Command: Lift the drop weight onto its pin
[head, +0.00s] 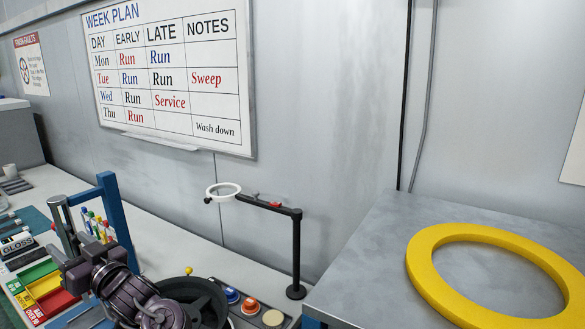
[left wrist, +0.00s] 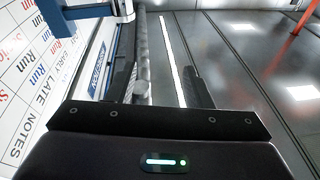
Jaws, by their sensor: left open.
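My left gripper (head: 68,212) reaches in from the lower left of the head view, its dark wrist links in front of the bench. My right gripper is not in view.
A black stand (head: 297,250) holds a white ring (head: 222,190) on its arm. A box of coloured buttons (head: 250,306) sits at its foot. A large yellow ring (head: 430,270) lies on the grey right-hand table (head: 365,260). Coloured bins (head: 45,285) stand at left.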

